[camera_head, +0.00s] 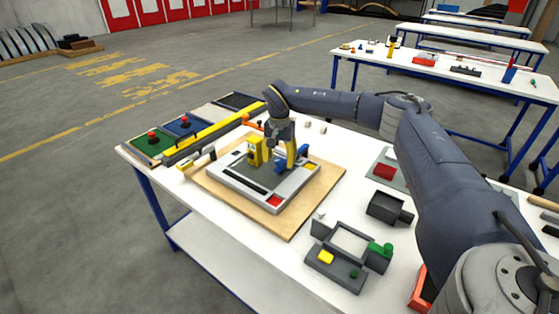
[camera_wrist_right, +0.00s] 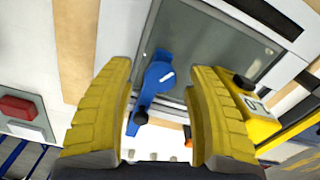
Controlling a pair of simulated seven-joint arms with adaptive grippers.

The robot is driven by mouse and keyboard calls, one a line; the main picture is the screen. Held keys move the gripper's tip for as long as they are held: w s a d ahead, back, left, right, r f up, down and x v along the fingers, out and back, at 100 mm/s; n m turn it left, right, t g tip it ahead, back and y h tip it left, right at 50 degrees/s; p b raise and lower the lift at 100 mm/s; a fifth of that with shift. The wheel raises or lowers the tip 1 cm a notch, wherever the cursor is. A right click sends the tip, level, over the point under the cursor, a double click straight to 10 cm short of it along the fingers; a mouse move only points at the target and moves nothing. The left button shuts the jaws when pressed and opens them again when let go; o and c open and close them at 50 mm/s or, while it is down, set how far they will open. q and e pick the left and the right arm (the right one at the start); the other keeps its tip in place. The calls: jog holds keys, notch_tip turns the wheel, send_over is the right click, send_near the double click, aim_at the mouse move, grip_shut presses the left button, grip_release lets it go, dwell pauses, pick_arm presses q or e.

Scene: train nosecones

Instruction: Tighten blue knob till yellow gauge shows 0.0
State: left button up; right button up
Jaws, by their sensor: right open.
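The blue knob (camera_head: 303,160) is mounted on the grey-and-white fixture (camera_head: 238,190) on a wooden board. My right gripper (camera_head: 290,156) is over the fixture, with yellow fingers apart on either side of the knob in the wrist view (camera_wrist_right: 160,72); contact is not visible. The yellow gauge (camera_head: 256,150) stands beside the gripper. In the wrist view the gauge (camera_wrist_right: 262,122) shows a partly hidden, unreadable display. My left gripper is not in view.
A grey device with a green knob (camera_head: 350,250) stands in front. A dark grey block (camera_head: 388,208) sits to the right.

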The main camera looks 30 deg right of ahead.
jog(key=shift+f, duration=0.25)
grip_shut()
dwell(0.4)
